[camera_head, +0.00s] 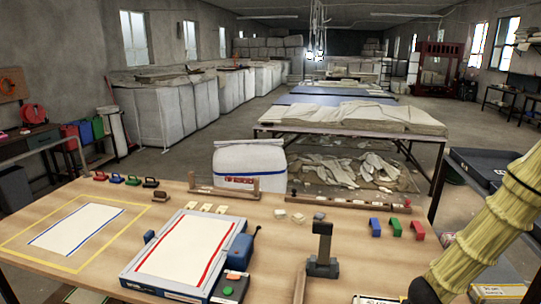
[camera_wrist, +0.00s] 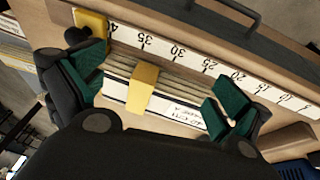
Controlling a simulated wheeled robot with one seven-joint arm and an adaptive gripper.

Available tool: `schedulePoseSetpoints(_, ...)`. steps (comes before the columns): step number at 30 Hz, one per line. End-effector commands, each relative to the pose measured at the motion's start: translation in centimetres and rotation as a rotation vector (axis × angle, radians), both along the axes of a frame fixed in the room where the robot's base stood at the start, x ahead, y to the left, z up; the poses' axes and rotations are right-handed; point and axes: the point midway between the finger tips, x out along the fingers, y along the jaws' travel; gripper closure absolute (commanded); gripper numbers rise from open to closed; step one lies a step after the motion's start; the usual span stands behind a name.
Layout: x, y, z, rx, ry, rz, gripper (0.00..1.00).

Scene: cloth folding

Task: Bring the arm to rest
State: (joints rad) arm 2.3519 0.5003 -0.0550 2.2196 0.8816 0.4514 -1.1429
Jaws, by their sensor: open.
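My arm (camera_head: 495,215), in a ribbed yellow sleeve, reaches down from the right edge of the head view to the table's lower right corner. Its dark wrist shows at the bottom; the fingers are out of that frame. In the wrist view my gripper (camera_wrist: 155,82) is open, its two green-padded fingers wide apart. Between them I see a yellow band (camera_wrist: 144,88) across a layered flat stack (camera_wrist: 185,88) with printed labelling. Nothing is clearly held. I cannot tell how far the fingers are above the stack.
A numbered ruler (camera_wrist: 190,58) runs beside the stack. On the wooden table (camera_head: 160,197) are a white board with red lines (camera_head: 185,245), a dark upright stand (camera_head: 322,250) and small coloured blocks (camera_head: 396,227). A yellow-taped area (camera_head: 78,229) at left is flat and clear.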

Motion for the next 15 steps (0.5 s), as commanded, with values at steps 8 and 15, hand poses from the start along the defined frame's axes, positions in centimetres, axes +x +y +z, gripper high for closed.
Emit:
schedulePoseSetpoints(8, -6.3, 4.0, -7.3, -0.047, 0.078, 0.057, 0.00)
schedulePoseSetpoints(15, -12.5, 8.2, -12.7, -0.028, 0.133, 0.110, 0.00)
